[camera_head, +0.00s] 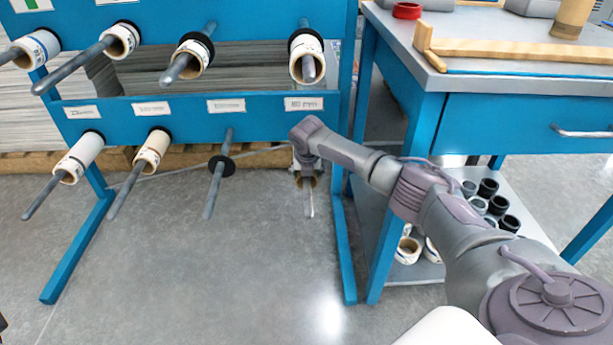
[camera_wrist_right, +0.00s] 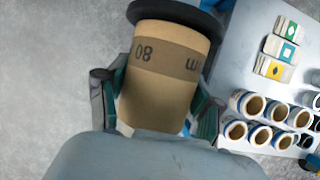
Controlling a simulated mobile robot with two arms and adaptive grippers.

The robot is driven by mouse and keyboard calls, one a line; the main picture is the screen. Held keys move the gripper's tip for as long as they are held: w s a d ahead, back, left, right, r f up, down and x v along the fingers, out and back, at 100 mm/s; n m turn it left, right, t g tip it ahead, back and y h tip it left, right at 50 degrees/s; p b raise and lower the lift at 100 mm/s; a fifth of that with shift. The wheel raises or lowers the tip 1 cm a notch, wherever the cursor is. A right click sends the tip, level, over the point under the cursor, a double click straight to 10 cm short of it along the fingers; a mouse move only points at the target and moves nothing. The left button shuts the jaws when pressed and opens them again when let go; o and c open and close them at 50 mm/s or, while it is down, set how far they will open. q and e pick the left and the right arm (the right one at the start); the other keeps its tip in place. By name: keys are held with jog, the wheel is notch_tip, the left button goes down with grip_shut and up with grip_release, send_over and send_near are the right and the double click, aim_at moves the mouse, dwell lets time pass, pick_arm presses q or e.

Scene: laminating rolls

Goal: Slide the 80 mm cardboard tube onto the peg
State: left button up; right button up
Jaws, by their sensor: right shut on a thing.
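The cardboard tube (camera_wrist_right: 165,88) is tan with a brown band printed "80" and shows large in the right wrist view. My right gripper (camera_wrist_right: 160,108) is shut on it, one finger on each side. In the head view the tube (camera_head: 298,177) is mostly hidden by my wrist, and the right gripper (camera_head: 305,172) shows only in part. The grey peg (camera_head: 309,204) at the lower right of the rack sticks out from the tube's front end, so the tube is around it. A black disc (camera_wrist_right: 175,14) is at the tube's far end, seemingly touching. My left gripper is not in view.
The blue rack (camera_head: 180,110) carries several other pegs with rolls; the neighbouring lower peg (camera_head: 215,190) is bare with a black disc. A blue workbench (camera_head: 510,100) stands right, with cores and rolls on its lower shelf (camera_head: 525,225). Floor before the rack is clear.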

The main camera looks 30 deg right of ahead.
aim_at(309, 201)
jog(key=o, duration=1.1)
jog(key=shift+o, duration=0.2)
jog(key=shift+s+r, duration=0.15)
jog(key=shift+r, duration=0.25)
jog(key=v, duration=0.4)
jog(key=shift+s+a, duration=0.25)
jog(key=shift+s, duration=0.1)
jog(key=s+a, duration=0.1)
jog(key=s, duration=0.2)
jog(key=s+a, duration=0.2)
jog(key=s, duration=0.1)
jog(key=s+a, duration=0.2)
jog(key=s, duration=0.1)
jog(key=shift+a, duration=0.25)
jog(key=shift+s+a, duration=0.2)
jog(key=shift+s, duration=0.1)
